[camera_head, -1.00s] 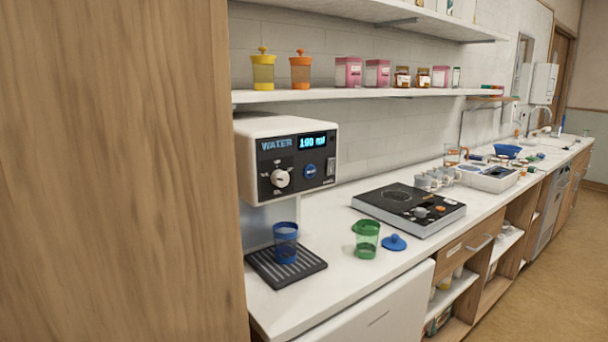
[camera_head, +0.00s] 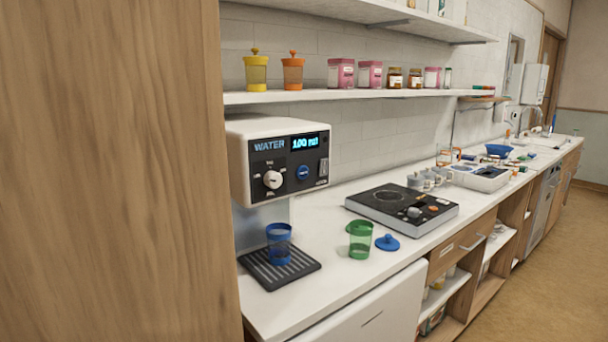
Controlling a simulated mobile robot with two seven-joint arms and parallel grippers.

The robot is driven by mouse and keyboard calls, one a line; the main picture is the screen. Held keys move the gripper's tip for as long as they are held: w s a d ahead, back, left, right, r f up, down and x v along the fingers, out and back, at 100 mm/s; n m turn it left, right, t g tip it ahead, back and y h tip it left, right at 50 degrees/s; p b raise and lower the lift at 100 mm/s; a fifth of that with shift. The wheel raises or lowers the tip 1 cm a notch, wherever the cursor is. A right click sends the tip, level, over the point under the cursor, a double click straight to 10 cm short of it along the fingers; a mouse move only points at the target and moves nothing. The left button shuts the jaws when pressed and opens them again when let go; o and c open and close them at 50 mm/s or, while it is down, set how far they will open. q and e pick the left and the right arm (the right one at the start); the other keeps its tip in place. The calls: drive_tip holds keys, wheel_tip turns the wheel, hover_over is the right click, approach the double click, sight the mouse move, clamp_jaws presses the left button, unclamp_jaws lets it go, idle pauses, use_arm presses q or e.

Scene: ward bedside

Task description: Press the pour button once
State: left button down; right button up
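The water dispenser (camera_head: 238,160) stands on the counter just right of the wooden panel. Its dark front panel has a display (camera_head: 305,142) that appears to read 100 ml, a white dial (camera_head: 272,180) and a round blue button (camera_head: 303,173), which seems to be the pour button; its label is too small to read. A blue cup (camera_head: 279,243) stands upright on the black drip tray (camera_head: 296,274) below the panel. Whether the cup holds water cannot be told. Neither of my grippers is in view.
A tall wooden panel (camera_head: 110,170) fills the left side. A green cup (camera_head: 360,240) and a blue lid (camera_head: 387,242) are on the counter right of the tray. A black cooktop (camera_head: 386,195) lies behind them. A shelf (camera_head: 400,93) with jars runs above. The floor (camera_head: 540,265) at right is clear.

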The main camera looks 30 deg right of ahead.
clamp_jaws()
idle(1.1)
